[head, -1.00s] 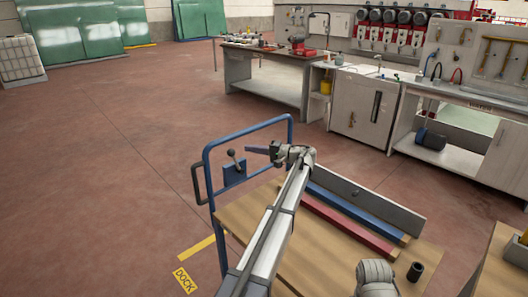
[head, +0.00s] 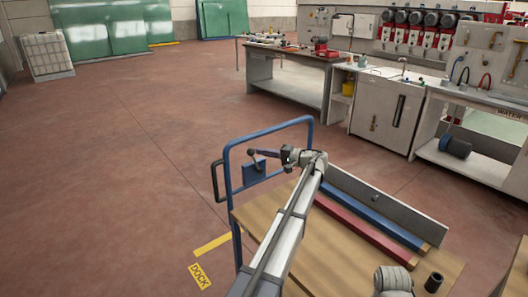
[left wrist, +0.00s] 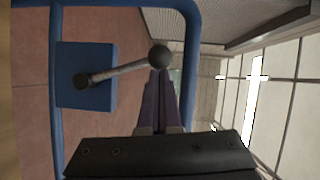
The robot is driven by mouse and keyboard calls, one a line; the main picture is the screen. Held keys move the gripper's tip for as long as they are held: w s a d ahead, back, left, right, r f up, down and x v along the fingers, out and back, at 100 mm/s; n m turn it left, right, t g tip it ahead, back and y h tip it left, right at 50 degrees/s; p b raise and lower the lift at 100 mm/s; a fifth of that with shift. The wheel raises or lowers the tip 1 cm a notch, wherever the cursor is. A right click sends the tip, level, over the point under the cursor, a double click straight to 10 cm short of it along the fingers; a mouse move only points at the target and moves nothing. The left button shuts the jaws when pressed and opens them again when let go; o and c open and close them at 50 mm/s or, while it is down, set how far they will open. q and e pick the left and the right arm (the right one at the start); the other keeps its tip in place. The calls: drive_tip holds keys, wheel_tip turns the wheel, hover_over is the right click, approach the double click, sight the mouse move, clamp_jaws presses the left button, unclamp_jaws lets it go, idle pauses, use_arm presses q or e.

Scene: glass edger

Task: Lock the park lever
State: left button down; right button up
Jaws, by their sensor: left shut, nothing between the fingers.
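The park lever (left wrist: 118,71) is a grey rod with a dark ball knob (left wrist: 159,56), pivoted on a blue plate (left wrist: 69,95). The plate (head: 254,175) hangs inside the blue tube handle frame (head: 229,165) of a wooden-topped cart. In the head view the lever stands up from the plate, largely hidden by the gripper. My left gripper (head: 256,153) is shut and empty. Its purple fingers (left wrist: 160,100) end right at the knob in the left wrist view; I cannot tell whether they touch.
A yellow DOCK mark (head: 200,276) is on the floor. Open floor lies left of the cart; workbenches stand behind.

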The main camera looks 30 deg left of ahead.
use_arm(q)
drive_tip(key=shift+s, duration=0.2)
use_arm(e)
drive_tip(key=shift+r, duration=0.15)
use_arm(q)
drive_tip(key=shift+s+a+n+h+p, duration=0.3)
drive_tip(key=shift+s+n+p, duration=0.2)
drive_tip(key=shift+s+n, duration=0.1)
drive_tip(key=shift+s+a+n+h+p, duration=0.2)
drive_tip(key=shift+s+n+h+p, duration=0.1)
drive_tip(key=shift+s+n+p, duration=0.2)
use_arm(e)
drive_tip(key=shift+r, duration=0.9)
drive_tip(key=shift+r+p, duration=0.45)
drive_tip(key=shift+r, duration=0.1)
drive_tip(key=shift+f, duration=0.15)
drive_tip(key=shift+f+b, duration=0.3)
drive_tip(key=shift+b, duration=0.1)
use_arm(q)
drive_tip(key=s+a+f+n+t+h, duration=0.2)
drive_tip(key=s+f+n, duration=0.2)
drive_tip(key=s+f, duration=0.1)
drive_tip(key=shift+s+n+t+h, duration=0.15)
drive_tip(key=shift+n+t+h, duration=0.15)
drive_tip(key=shift+t, duration=0.1)
use_arm(e)
drive_tip(key=shift+f, duration=0.2)
use_arm(q)
drive_tip(key=shift+a, duration=0.15)
drive_tip(key=shift+s, duration=0.1)
